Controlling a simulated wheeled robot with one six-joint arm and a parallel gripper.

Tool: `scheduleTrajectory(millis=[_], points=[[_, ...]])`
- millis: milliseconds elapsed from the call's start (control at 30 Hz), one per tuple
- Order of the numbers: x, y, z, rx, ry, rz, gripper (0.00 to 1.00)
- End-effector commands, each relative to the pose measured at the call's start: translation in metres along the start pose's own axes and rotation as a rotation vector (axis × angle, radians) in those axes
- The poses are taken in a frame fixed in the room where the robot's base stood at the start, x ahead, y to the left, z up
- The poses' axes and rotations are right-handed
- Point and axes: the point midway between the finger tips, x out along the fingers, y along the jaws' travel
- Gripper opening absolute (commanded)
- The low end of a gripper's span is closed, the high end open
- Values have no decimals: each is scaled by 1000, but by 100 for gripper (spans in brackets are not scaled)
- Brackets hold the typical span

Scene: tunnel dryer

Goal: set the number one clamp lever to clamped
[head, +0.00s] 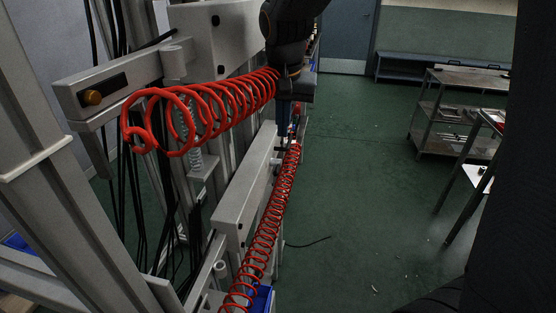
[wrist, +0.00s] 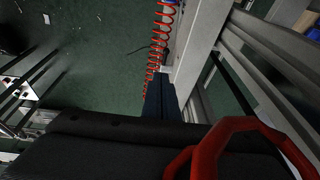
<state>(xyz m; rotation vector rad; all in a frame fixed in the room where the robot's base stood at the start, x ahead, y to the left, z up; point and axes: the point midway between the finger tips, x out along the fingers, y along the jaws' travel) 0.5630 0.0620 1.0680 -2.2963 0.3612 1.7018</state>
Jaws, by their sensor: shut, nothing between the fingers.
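My gripper (head: 285,108) points down beside the grey machine frame in the head view, at the far end of the upper red coil. Its dark blue fingers also show in the wrist view (wrist: 160,98), close together with nothing visible between them. A small red part (head: 294,122) sits right by the fingertips in the head view. I cannot tell whether it is a clamp lever or part of a hose, nor whether the fingers touch it. No lever can be picked out clearly as number one, and no clamp position can be read.
An upper red coiled hose (head: 185,120) runs across the frame to my arm; a loop (wrist: 210,150) crosses close in the wrist view. A lower red coiled hose (head: 265,235) hangs along a grey beam (head: 245,185). Green floor is free right, before a shelf cart (head: 455,115).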

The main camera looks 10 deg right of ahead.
Motion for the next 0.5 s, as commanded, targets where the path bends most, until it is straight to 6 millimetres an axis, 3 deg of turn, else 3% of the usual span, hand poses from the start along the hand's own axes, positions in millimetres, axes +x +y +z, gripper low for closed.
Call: scheduleTrajectory(millis=[500], points=[[-1,-6,-6,17,8,-1,0]])
